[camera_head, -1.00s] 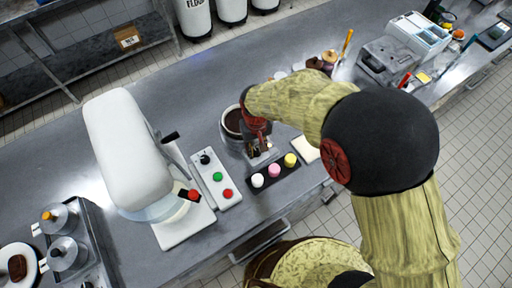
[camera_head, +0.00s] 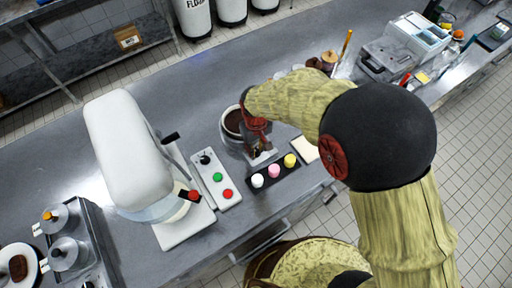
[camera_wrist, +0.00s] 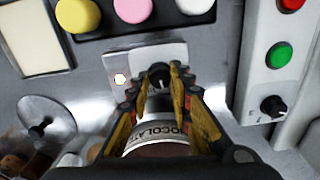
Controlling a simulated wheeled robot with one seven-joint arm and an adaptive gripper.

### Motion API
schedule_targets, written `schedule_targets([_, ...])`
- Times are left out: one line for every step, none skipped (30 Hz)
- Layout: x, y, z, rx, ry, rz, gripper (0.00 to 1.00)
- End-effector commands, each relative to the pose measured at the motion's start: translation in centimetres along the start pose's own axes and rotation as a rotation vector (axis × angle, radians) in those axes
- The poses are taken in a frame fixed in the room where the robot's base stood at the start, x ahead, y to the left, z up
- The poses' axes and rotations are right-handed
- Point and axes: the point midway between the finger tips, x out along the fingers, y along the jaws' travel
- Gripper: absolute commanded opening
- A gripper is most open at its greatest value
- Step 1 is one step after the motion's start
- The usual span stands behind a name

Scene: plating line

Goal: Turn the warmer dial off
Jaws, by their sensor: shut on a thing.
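The warmer's black dial (camera_wrist: 159,75) sits on a pale front panel (camera_wrist: 145,56) in the wrist view, with a small glowing indicator light (camera_wrist: 120,79) to its left. My gripper (camera_wrist: 158,80) has one finger on each side of the dial and is shut on it. The white pointer mark on the dial is small and hard to read. Behind the fingers is the warmer's pot, with a label reading "CHOCOLATE" (camera_wrist: 165,132). In the head view my gripper (camera_head: 258,150) is at the warmer front beside the pot of dark chocolate (camera_head: 233,122), and the dial is hidden.
A separate control box (camera_head: 216,180) with a black knob, green button and red button stands left of the warmer. A tray (camera_head: 258,186) of white, pink and yellow pieces lies in front. A white mixer (camera_head: 125,150) stands farther left; a pale square (camera_head: 304,149) lies right.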

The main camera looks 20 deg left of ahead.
Motion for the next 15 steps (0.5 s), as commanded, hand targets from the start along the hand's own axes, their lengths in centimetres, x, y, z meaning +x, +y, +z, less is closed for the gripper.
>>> schedule_targets([-0.12, -0.03, -0.05, -0.037, 0.001, 0.0, 0.0])
schedule_targets([-0.1, -0.03, -0.04, -0.063, 0.001, 0.0, 0.0])
schedule_targets([-0.08, -0.03, -0.02, -0.099, 0.0, 0.0, 0.0])
schedule_targets([-0.06, -0.03, -0.01, -0.126, 0.0, 0.0, 0.0])
schedule_targets([-0.07, -0.03, 0.0, -0.155, 0.0, 0.0, 0.0])
schedule_targets([-0.08, -0.03, -0.01, -0.193, 0.0, 0.0, 0.0])
schedule_targets([-0.1, -0.03, -0.02, -0.221, 0.0, 0.0, 0.0])
schedule_targets([-0.11, -0.03, -0.02, -0.25, 0.0, 0.0, 0.0])
schedule_targets([-0.12, -0.03, -0.03, -0.288, 0.0, 0.0, 0.0])
schedule_targets([-0.11, -0.03, -0.03, -0.317, 0.0, 0.0, 0.0])
schedule_targets([-0.1, -0.03, -0.02, -0.346, 0.0, 0.0, 0.0])
schedule_targets([-0.08, -0.03, -0.02, -0.384, 0.0, 0.0, 0.0])
schedule_targets([-0.08, -0.03, -0.02, -0.412, 0.0, 0.0, 0.0])
schedule_targets([-0.08, -0.03, -0.02, -0.44, 0.0, 0.0, 0.0])
schedule_targets([-0.08, -0.03, -0.03, -0.476, 0.0, 0.0, 0.0])
